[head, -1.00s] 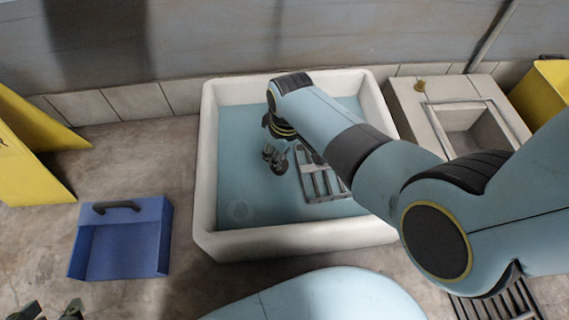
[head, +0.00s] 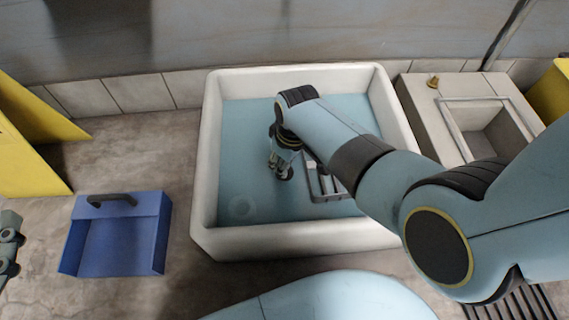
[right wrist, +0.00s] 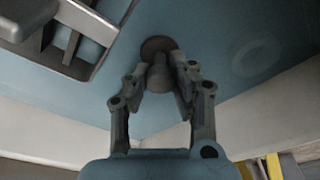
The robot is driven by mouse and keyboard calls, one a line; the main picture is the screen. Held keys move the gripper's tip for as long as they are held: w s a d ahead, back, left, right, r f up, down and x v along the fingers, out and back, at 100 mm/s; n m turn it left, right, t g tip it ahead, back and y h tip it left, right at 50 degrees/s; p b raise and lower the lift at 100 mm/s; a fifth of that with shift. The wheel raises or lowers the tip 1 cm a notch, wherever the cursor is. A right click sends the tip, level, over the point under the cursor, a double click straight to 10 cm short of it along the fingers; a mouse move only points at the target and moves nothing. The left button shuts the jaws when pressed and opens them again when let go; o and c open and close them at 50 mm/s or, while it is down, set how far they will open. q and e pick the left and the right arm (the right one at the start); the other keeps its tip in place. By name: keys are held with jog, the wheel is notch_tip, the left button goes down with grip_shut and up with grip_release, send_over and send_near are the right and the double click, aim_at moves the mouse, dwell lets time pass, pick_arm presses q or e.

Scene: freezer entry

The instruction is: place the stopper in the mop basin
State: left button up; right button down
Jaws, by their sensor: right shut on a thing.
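The white mop basin (head: 208,170) has a blue inner floor. A faint round ring (head: 242,208), looking like the drain, shows on that floor near the front left, and also in the right wrist view (right wrist: 255,57). My right gripper (head: 282,165) reaches down into the basin, behind and to the right of the ring. In the right wrist view its fingers (right wrist: 160,80) are shut on the stopper (right wrist: 157,75), a grey stem with a round, darker disc. I cannot tell whether the disc touches the floor. My left gripper (head: 10,245) is partly cut off at the left edge.
A grey slatted rack (head: 325,185) lies in the basin close to the right gripper. A blue open bin (head: 115,235) stands on the floor to the left. A stone sink (head: 430,115) stands at the right. Yellow boards (head: 35,150) stand at the far left.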

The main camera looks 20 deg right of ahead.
pick_arm(q)
jog(key=shift+w+d+r+t+h, duration=0.15)
jog(key=shift+w+r+t, duration=0.15)
jog(key=shift+r, duration=0.4)
jog(key=shift+w+r+t+h, duration=0.2)
jog(key=shift+w+r, duration=0.1)
jog(key=shift+r, duration=0.35)
pick_arm(e)
jog(key=shift+f, duration=0.25)
pick_arm(q)
jog(key=shift+w+r, duration=0.15)
jog(key=shift+r, duration=0.1)
pick_arm(e)
jog(key=shift+f, duration=0.2)
pick_arm(q)
jog(key=shift+r, duration=0.15)
pick_arm(e)
jog(key=c, duration=1.1)
grip_release()
jog(key=shift+c, duration=0.2)
jog(key=shift+r, duration=0.15)
